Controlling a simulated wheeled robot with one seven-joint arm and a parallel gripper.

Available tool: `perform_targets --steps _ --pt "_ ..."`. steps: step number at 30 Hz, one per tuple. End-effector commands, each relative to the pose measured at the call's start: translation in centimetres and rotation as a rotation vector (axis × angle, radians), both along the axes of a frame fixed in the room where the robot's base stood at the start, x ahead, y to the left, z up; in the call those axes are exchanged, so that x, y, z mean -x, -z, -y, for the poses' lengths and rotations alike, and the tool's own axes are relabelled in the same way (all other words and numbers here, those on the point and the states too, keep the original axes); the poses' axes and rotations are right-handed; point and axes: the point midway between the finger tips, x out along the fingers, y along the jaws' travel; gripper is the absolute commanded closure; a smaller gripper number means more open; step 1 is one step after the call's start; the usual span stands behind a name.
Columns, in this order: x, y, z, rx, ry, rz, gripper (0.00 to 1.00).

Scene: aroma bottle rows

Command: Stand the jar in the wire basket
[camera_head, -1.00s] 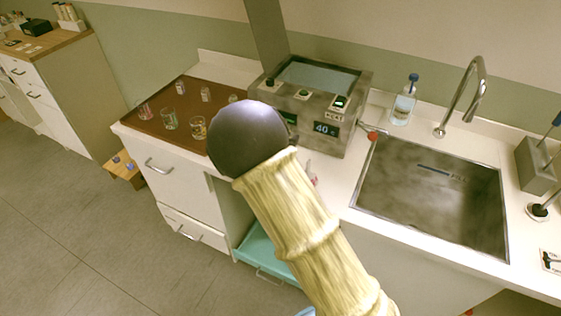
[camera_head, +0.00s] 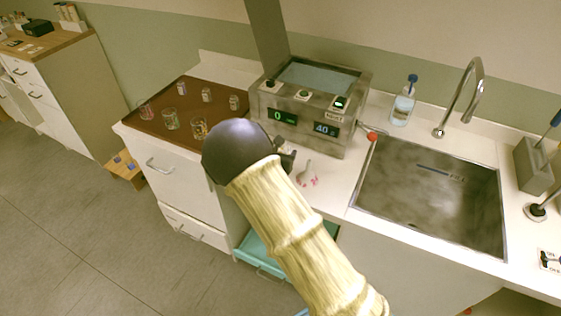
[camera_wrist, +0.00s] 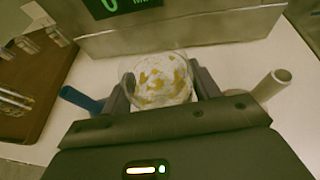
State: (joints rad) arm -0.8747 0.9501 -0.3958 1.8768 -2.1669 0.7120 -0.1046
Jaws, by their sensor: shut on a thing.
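In the wrist view my gripper (camera_wrist: 161,92) is shut on a clear round glass jar (camera_wrist: 157,72) with orange-yellow and pale pieces inside. The jar is between the two dark fingers, over the white counter and in front of the grey metal bath. In the head view only a small dark part of my gripper (camera_head: 287,158) shows beside my wrist, and the jar cannot be made out there. I cannot make out a wire basket in either view.
A brown mat (camera_head: 185,103) at the left holds several small glasses and jars. A small pale item with pink bits (camera_head: 307,175) lies on the counter before the bath. The sink (camera_head: 430,190) is at the right.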

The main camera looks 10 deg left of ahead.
Motion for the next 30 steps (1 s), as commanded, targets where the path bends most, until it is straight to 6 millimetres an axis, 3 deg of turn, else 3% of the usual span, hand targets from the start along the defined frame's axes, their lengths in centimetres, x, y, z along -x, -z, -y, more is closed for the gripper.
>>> perform_targets --steps 12,23,24,27,30 --pt "0.1 4.0 -0.1 0.000 -0.002 -0.001 0.63" --pt "0.0 4.5 -0.1 -0.001 -0.002 0.000 0.63" --pt "0.1 4.5 -0.1 -0.001 -0.002 0.000 0.37" --pt "0.1 4.4 -0.1 -0.001 -0.002 0.000 0.18" --pt "0.1 4.4 -0.1 -0.001 -0.002 0.000 0.17"
